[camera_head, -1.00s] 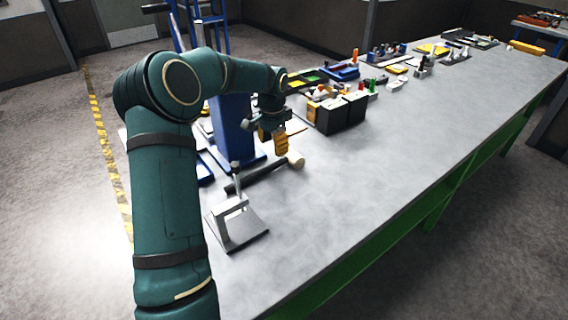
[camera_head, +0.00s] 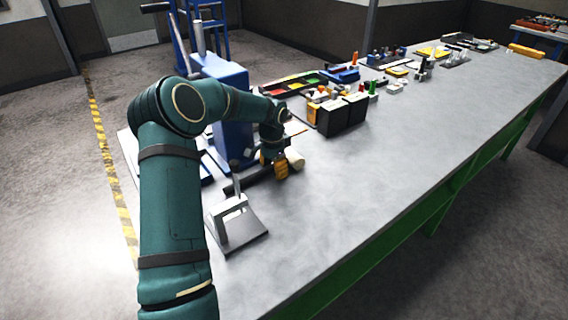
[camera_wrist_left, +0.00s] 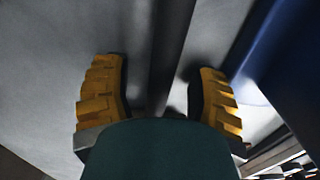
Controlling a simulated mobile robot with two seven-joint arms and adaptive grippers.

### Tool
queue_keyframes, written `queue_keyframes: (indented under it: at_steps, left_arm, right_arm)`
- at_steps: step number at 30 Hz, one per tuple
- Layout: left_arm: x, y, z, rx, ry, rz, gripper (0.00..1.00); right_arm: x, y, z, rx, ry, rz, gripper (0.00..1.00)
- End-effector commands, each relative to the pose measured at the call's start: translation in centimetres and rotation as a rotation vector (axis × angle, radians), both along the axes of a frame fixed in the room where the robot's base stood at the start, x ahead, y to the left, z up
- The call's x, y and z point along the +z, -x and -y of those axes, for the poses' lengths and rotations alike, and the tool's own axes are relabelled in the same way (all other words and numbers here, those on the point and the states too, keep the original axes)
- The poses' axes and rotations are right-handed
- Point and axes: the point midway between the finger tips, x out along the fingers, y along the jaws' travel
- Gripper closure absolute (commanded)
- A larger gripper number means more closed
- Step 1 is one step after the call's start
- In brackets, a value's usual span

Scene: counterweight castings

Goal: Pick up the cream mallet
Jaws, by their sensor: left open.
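The cream mallet lies on the grey table, its cream head (camera_head: 296,160) just right of my left gripper in the head view. Its dark handle (camera_head: 246,182) runs from there down and to the left. My left gripper (camera_head: 273,167) is low over the handle close to the head, and its yellow fingers hide part of the handle. In the left wrist view the fingers (camera_wrist_left: 163,75) are apart, with the dark handle (camera_wrist_left: 171,40) running between them. I cannot tell whether either finger touches it. My right gripper is not in view.
A grey metal stand with an upright lever (camera_head: 236,226) is close in front of the handle. A blue machine (camera_head: 233,125) stands just behind it. Dark bins (camera_head: 342,115) and several small parts are farther along. The table's right side (camera_head: 370,180) is clear.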

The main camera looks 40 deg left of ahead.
Motion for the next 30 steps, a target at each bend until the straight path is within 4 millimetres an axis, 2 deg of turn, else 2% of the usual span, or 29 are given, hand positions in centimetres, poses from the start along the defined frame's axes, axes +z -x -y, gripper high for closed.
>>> queue_keyframes:
  at_steps: [2, 3, 5, 6, 8, 20, 23, 30]
  left_arm:
    - [0.1, 0.0, 0.0, 0.0, 0.0, 0.0, 0.42]
    - [0.1, 0.0, 0.0, 0.0, 0.0, 0.0, 0.46]
    - [0.1, 0.0, 0.0, 0.0, 0.0, 0.0, 0.67]
    - [0.1, 0.0, 0.0, 0.0, -0.001, 0.0, 0.81]
    - [0.1, 0.0, 0.0, 0.0, 0.0, 0.0, 1.0]
    - [0.7, -0.1, 0.0, 0.0, -0.002, 0.004, 1.0]
    - [1.9, -0.1, -0.1, 0.001, -0.004, 0.004, 1.0]
    - [6.2, -0.1, 0.0, 0.001, -0.003, 0.006, 1.0]
  right_arm:
    - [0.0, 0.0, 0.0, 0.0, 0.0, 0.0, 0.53]
    - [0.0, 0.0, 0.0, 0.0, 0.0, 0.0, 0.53]
    - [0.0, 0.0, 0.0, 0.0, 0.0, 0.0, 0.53]
    - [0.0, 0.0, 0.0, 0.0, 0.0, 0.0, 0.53]
    - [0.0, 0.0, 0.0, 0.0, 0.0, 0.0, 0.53]
    - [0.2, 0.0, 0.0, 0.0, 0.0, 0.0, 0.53]
    - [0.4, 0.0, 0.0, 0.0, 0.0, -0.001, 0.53]
    - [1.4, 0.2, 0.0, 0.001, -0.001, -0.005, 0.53]
